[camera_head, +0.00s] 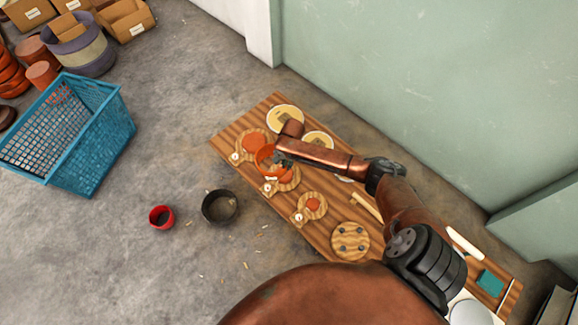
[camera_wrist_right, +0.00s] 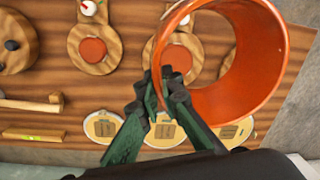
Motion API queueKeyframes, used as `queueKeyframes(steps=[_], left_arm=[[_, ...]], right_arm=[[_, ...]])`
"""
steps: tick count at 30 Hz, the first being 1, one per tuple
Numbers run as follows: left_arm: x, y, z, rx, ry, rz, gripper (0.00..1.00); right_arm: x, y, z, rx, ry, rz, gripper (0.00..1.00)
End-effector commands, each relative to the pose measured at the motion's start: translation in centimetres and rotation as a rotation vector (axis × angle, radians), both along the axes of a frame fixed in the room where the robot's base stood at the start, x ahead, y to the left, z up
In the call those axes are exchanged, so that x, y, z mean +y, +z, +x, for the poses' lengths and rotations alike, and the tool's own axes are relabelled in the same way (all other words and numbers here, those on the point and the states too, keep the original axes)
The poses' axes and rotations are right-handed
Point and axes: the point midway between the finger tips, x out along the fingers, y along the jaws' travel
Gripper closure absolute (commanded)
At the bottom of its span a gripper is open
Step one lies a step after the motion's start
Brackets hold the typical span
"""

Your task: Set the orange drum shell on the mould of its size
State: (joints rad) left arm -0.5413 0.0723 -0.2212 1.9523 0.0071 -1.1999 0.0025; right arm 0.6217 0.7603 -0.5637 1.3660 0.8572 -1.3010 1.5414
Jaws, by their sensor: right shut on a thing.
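The orange drum shell (camera_head: 265,157) is an open ring held above the wooden table. My right gripper (camera_head: 281,160) is shut on its wall; in the wrist view the fingers (camera_wrist_right: 162,92) pinch the shell's (camera_wrist_right: 278,60) left side. Wooden moulds with orange round tops stand in a row: a large one (camera_head: 254,142), a middle one (camera_head: 287,178) partly behind the shell and gripper, and a small one (camera_head: 313,205). The shell appears clear of the moulds. My left gripper is out of view.
Cream round plates (camera_head: 285,118) lie along the wall side of the table. A round board with dark pegs (camera_head: 350,241) and a mallet (camera_wrist_right: 30,104) are nearby. On the floor are a blue basket (camera_head: 75,135), a red pot (camera_head: 161,217) and a black bucket (camera_head: 219,206).

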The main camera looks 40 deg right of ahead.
Motion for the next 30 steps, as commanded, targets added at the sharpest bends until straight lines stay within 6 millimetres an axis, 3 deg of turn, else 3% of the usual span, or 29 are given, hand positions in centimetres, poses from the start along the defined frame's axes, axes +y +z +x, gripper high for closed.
queueKeyframes(steps=[1,6,12,28,30], left_arm=[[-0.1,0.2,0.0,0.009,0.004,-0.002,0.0],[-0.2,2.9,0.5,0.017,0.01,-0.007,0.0],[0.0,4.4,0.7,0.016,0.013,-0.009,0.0],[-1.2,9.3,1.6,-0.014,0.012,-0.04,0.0],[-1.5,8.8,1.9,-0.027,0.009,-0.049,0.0]], right_arm=[[-1.4,-3.1,-0.1,0.009,-0.048,-0.001,1.0],[-4.4,-7.0,0.2,0.0,-0.159,0.0,1.0],[-5.6,-8.3,0.2,-0.006,-0.202,0.002,1.0],[-5.6,-11.1,0.1,-0.003,-0.2,0.001,1.0],[-5.6,-11.3,0.1,-0.004,-0.2,0.001,1.0]])
